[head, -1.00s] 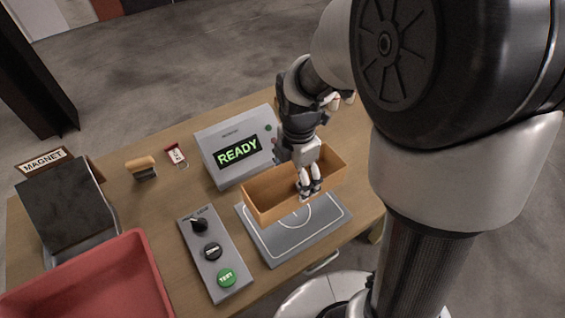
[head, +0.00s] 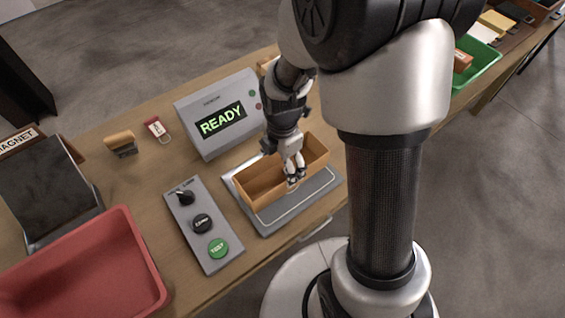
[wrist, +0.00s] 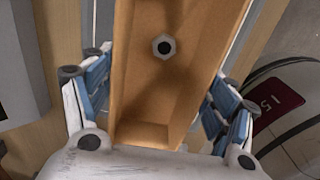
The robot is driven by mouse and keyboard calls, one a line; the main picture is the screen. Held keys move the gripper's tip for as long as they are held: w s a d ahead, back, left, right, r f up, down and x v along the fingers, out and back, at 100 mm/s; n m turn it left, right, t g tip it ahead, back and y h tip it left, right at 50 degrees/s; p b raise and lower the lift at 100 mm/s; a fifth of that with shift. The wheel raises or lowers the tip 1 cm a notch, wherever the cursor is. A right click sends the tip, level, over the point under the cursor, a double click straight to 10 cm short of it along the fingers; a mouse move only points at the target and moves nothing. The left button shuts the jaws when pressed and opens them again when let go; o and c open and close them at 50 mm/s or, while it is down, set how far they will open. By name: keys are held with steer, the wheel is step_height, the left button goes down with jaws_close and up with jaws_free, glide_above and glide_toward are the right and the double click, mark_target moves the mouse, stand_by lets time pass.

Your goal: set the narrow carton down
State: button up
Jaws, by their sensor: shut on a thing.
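The narrow carton (head: 265,203) is an open-topped orange-brown box. It is over the grey plate with a white outline (head: 325,190), in front of the display unit. I cannot tell whether its underside touches the plate. My gripper (head: 294,177) is shut on the carton near its middle, pointing down, with a finger near the front wall. In the wrist view the carton (wrist: 150,100) runs between the two blue-padded fingers, and a hex nut (wrist: 163,46) lies inside it. The carton's far wall is partly hidden by my gripper.
The display unit (head: 187,118) reads READY. A grey control panel (head: 192,237) with a knob and two buttons is left of the plate. A red bin (head: 128,222), a dark sloped chute (head: 45,190) and a green bin (head: 480,68) stand farther out.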

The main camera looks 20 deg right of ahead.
steer(key=shift+f, duration=0.2)
steer(key=o, duration=1.1)
step_height(320, 180, up, 12)
steer(key=p, duration=0.4)
step_height(320, 180, up, 8)
steer(key=m+t, duration=0.2)
steer(key=m, duration=0.5)
glide_above(282, 176)
steer(key=s, duration=0.4)
steer(key=shift+s+d+r+m+t, duration=0.1)
steer(key=shift+s+r+m+t, duration=0.35)
steer(key=shift+s+r+m, duration=1.2)
steer(key=shift+s+r+m+t, duration=0.45)
steer(key=shift+s+m, duration=1.65)
steer(key=shift+m, duration=1.1)
steer(key=shift+s+d+r+m+t, duration=0.1)
steer(key=shift+s+r+m+t, duration=0.3)
steer(key=shift+s+r+m, duration=1.3)
steer(key=shift+s+f+m, duration=0.15)
steer(key=shift+f+m, duration=0.4)
steer(key=shift+m, duration=0.2)
